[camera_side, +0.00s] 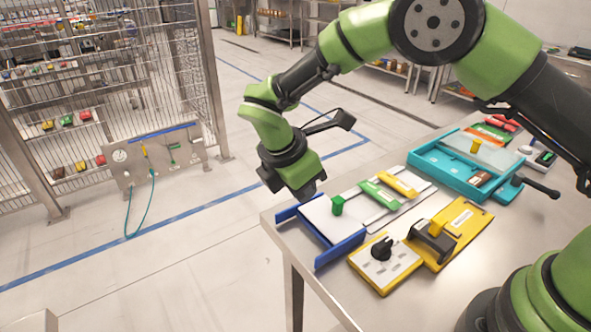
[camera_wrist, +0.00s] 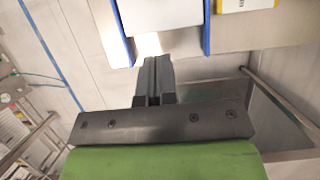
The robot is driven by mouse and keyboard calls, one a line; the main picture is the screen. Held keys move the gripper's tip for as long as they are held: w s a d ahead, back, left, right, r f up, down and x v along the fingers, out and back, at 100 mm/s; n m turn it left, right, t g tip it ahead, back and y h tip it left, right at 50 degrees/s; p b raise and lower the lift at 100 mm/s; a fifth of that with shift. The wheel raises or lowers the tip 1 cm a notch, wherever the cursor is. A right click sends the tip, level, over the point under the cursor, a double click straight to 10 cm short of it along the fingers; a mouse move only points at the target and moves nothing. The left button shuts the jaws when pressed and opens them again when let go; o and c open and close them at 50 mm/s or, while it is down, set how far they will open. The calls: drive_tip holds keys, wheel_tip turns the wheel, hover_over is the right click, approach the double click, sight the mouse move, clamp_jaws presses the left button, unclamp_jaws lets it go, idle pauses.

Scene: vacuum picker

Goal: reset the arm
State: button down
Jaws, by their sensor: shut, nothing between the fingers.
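My arm, green and dark grey, arches in from the right in the side view. My gripper (camera_side: 309,194) hangs above the left end of the metal table, near the blue-edged white tray. In the wrist view my gripper (camera_wrist: 154,62) shows its two dark fingers pressed together. It is shut, with nothing between the fingers. The fingertips are apart from the tray and point towards its open end in the wrist view.
The metal table (camera_side: 329,291) carries a white tray with blue ends (camera_side: 341,250), a yellow fixture with a black knob (camera_side: 385,264), and a teal box (camera_side: 447,181). A wire fence (camera_side: 100,90) stands left. Floor between is clear.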

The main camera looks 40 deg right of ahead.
drive_tip(key=s+d+r+m+t+y, duration=0.1)
drive_tip(key=s+d+r+m, duration=0.1)
drive_tip(key=s+r+m, duration=0.3)
drive_tip(key=s+d+r+m+t+y, duration=0.1)
drive_tip(key=d+r+m+y, duration=0.1)
drive_tip(key=r, duration=0.6)
drive_tip(key=s+d+r+m+t+y, duration=0.1)
drive_tip(key=s+d+r+m, duration=0.1)
drive_tip(key=s+r+m, duration=0.3)
drive_tip(key=s+d+r+m+t+y, duration=0.1)
drive_tip(key=s+m+t, duration=0.1)
drive_tip(key=s+m, duration=0.3)
drive_tip(key=s+d+r+m+t+y, duration=0.1)
drive_tip(key=s+d+m+t, duration=0.1)
drive_tip(key=s+m, duration=0.3)
drive_tip(key=shift+r, duration=0.25)
drive_tip(key=shift+s+d, duration=0.1)
